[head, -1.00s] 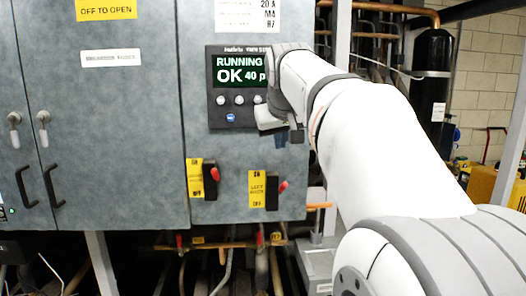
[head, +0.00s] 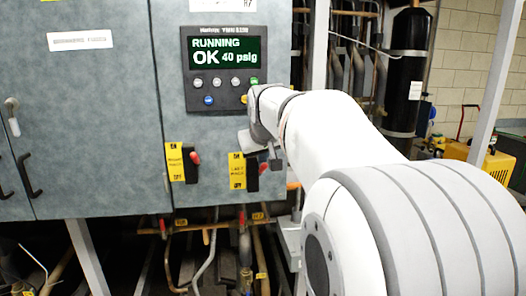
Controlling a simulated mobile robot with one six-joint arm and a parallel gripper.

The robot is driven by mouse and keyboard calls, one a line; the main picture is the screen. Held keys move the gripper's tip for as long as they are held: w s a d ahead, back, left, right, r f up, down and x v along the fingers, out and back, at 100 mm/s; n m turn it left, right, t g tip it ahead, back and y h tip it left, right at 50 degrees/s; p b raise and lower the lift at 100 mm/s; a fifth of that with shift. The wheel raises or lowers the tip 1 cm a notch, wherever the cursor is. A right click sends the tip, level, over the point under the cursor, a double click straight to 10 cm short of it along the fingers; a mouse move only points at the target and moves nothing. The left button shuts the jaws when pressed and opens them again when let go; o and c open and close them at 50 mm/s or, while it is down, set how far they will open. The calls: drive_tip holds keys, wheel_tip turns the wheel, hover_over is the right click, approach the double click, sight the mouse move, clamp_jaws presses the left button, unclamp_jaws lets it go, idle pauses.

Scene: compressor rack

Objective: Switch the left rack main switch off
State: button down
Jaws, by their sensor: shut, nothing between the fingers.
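The left rack main switch (head: 251,178) is a black rotary switch with a yellow "LEFT RACK" plate (head: 237,172) on the lower right of the grey cabinet. A bit of its red handle (head: 263,167) shows beside my gripper, pointing up and right; the rest is partly covered. My gripper (head: 274,164) is shut and empty, just right of and slightly above the switch. I cannot tell whether it touches the handle. A similar switch (head: 189,165) with a yellow plate and red handle sits to the left.
A controller display (head: 225,60) above reads "RUNNING OK 40 psig". Cabinet doors with a black handle (head: 28,175) are on the left. Pipes (head: 200,260) run below the cabinet. A black cylinder (head: 408,70) and a yellow machine (head: 480,160) stand at the right.

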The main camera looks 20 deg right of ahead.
drive_tip(key=shift+d, duration=0.4)
drive_tip(key=shift+a, duration=0.2)
drive_tip(key=shift+s+a+f+b, duration=0.1)
drive_tip(key=shift+a+f+b, duration=0.15)
drive_tip(key=shift+b, duration=0.4)
drive_tip(key=shift+s+b, duration=0.1)
drive_tip(key=shift+b, duration=0.5)
